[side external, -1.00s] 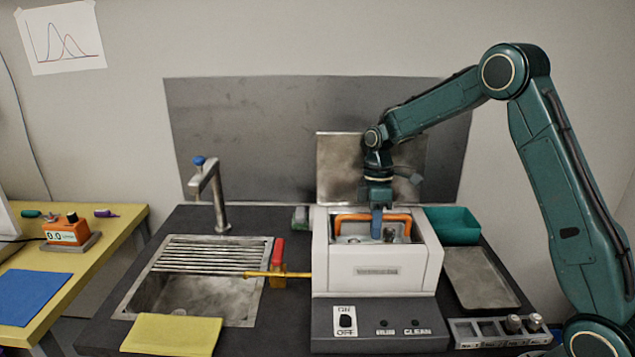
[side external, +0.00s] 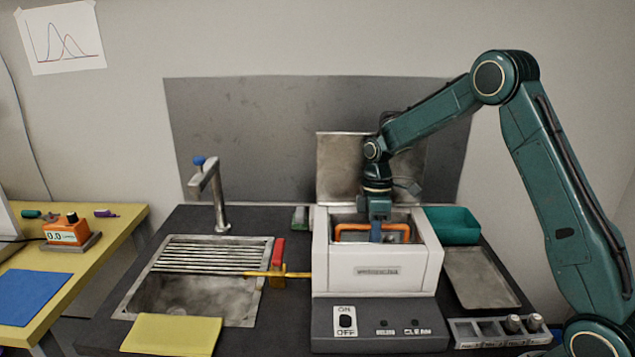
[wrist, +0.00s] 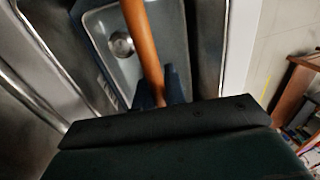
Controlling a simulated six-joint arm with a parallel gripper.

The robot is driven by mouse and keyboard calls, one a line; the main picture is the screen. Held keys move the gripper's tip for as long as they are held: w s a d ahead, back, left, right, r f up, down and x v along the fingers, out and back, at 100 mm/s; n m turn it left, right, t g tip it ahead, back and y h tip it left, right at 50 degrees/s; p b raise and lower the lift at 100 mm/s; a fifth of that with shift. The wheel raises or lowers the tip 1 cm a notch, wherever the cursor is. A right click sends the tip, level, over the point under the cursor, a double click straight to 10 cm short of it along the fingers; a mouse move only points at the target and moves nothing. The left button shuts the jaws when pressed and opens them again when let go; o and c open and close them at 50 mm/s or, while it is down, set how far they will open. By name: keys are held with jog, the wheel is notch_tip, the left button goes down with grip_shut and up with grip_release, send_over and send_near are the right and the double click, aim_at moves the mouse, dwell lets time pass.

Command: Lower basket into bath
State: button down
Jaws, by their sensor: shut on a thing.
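The basket's orange handle (side external: 371,229) shows just inside the rim of the white bath (side external: 378,283). My gripper (side external: 376,233) points down into the bath and is shut on the handle near its middle. In the wrist view the handle (wrist: 144,50) runs up from the blue fingers (wrist: 158,90). Under it lies a grey metal basin-like surface with a round fitting (wrist: 121,44). The basket's body is mostly hidden by the bath's front wall, so I cannot tell whether it touches the bottom.
The bath's metal lid (side external: 345,165) stands open behind it. A teal bin (side external: 453,225) and a metal tray (side external: 481,277) are to the right. A yellow valve pipe with a red handle (side external: 278,252) and the sink (side external: 195,295) are to the left.

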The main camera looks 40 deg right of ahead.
jog(key=shift+f, duration=0.6)
dwell(1.1)
jog(key=c, duration=1.4)
grip_release()
jog(key=shift+r, duration=0.1)
jog(key=r, duration=0.4)
jog(key=w+d+r, duration=0.1)
jog(key=r, duration=0.4)
jog(key=w+d+r, duration=0.1)
jog(key=r, duration=0.3)
jog(key=shift+r, duration=0.2)
jog(key=shift+s+a+r, duration=0.1)
jog(key=shift+a, duration=0.05)
